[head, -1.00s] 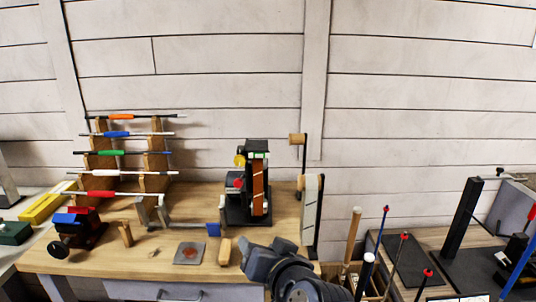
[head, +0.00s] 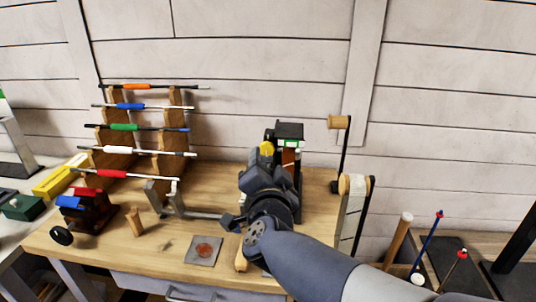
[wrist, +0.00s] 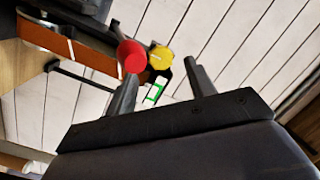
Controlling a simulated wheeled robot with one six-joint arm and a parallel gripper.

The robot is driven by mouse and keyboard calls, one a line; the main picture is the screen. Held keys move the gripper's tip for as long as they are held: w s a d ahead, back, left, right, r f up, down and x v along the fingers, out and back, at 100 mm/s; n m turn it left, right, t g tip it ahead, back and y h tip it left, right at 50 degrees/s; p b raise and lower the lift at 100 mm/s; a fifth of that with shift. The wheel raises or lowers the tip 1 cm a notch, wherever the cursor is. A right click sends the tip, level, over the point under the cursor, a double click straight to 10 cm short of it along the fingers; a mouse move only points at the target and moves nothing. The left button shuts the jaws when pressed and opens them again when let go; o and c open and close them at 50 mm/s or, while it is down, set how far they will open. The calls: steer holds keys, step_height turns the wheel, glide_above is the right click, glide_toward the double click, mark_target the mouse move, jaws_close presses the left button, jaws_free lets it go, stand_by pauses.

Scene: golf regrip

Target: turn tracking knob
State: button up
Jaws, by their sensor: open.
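The belt sander (head: 290,131) stands at the back of the bench, mostly hidden behind my arm in the head view. Its yellow round knob (head: 266,148) shows just above my gripper (head: 260,172). In the wrist view, the yellow knob (wrist: 160,58) has a pale mark and lies beyond the gap between my open fingers (wrist: 162,82), nearer the left one. A red round knob (wrist: 132,57) sits just left of it, by the left fingertip. I cannot tell whether that finger touches it. The fingers hold nothing. No label shows which knob is for tracking.
A wooden rack with several coloured-grip clubs (head: 123,127) stands at the left. A red and blue vise (head: 84,214) sits at the front left. A metal plate (head: 203,251) lies mid-bench. A tape roll stand (head: 355,185) is right of the sander.

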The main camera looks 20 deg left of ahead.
mark_target(266, 150)
steer(key=shift+x, duration=2.1)
steer(key=c, duration=1)
